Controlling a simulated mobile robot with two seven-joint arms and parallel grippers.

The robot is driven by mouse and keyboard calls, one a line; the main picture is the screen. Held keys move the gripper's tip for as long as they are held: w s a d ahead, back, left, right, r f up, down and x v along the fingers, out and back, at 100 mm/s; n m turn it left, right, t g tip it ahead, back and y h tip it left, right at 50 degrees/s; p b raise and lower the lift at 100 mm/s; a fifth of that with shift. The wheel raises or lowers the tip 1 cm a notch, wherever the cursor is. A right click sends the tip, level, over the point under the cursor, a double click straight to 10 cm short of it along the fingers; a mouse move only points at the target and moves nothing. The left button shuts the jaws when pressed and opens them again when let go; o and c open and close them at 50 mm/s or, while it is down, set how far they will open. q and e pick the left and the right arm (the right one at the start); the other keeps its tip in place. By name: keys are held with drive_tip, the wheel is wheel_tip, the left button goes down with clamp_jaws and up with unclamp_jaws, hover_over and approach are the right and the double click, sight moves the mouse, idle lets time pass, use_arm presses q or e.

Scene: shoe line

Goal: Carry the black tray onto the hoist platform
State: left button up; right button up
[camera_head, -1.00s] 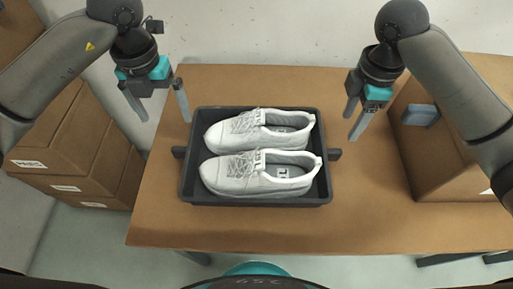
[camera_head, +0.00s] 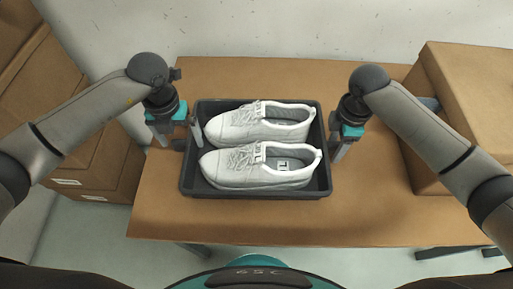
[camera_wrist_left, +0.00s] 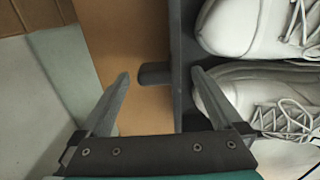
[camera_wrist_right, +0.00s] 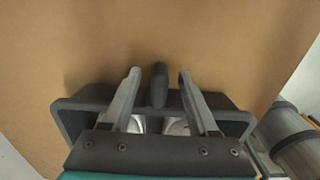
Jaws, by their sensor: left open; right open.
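The black tray (camera_head: 255,193) sits on a brown table and holds a pair of white shoes (camera_head: 258,167). My left gripper (camera_head: 180,138) is open at the tray's left side. In the left wrist view the left handle (camera_wrist_left: 154,74) lies between its spread fingertips (camera_wrist_left: 160,75), apart from both. My right gripper (camera_head: 335,138) is open at the tray's right side. In the right wrist view the right handle (camera_wrist_right: 159,84) stands between its two fingers, with a gap on each side. No hoist platform can be made out.
The brown tabletop (camera_head: 370,215) is clear in front of and behind the tray. A large cardboard box (camera_head: 465,90) stands on the table's right end. Stacked cardboard boxes (camera_head: 45,100) stand left of the table.

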use_arm(q)
drive_tip(key=shift+f, duration=1.25)
use_arm(e)
drive_tip(key=shift+f, duration=1.3)
use_arm(q)
drive_tip(key=c, duration=0.9)
use_arm(e)
drive_tip(key=c, duration=0.9)
use_arm(q)
clamp_jaws()
use_arm(e)
clamp_jaws()
use_arm(q)
drive_tip(key=shift+r, duration=0.1)
use_arm(e)
drive_tip(key=shift+r, duration=0.15)
